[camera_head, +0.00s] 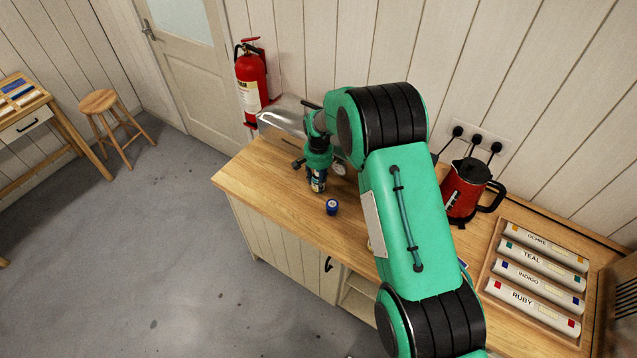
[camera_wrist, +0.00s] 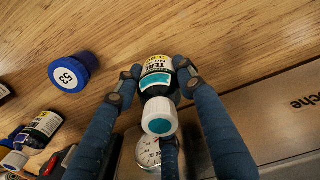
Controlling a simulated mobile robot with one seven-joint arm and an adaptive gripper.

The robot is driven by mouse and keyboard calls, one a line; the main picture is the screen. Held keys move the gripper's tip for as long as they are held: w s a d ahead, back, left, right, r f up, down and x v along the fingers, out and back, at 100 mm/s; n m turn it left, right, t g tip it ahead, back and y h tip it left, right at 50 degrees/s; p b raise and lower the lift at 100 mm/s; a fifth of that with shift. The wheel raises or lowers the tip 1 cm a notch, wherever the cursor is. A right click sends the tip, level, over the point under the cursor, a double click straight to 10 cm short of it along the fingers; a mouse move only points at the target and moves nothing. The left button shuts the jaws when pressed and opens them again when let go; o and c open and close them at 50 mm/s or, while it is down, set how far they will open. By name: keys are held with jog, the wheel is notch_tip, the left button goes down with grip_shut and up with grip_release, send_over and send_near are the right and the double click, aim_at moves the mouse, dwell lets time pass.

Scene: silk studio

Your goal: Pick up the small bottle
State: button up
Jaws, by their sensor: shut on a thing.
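The small bottle (camera_wrist: 156,84) has a white cap, a dark body and a label reading TEAL. In the wrist view it stands between the two fingers of my gripper (camera_wrist: 157,70), which are shut on its sides. In the head view my gripper (camera_head: 318,160) points down over the counter's far left part, and the bottle (camera_head: 318,182) shows under it. I cannot tell whether its base touches the counter.
A blue round piece marked 53 (camera_wrist: 70,74) stands on the wooden counter (camera_head: 262,185) close by. Another bottle (camera_wrist: 42,128) and a dial (camera_wrist: 148,150) are near in the wrist view.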

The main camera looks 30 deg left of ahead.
jog(key=shift+r+b, duration=0.55)
jog(key=shift+r, duration=4.1)
jog(key=shift+r, duration=0.1)
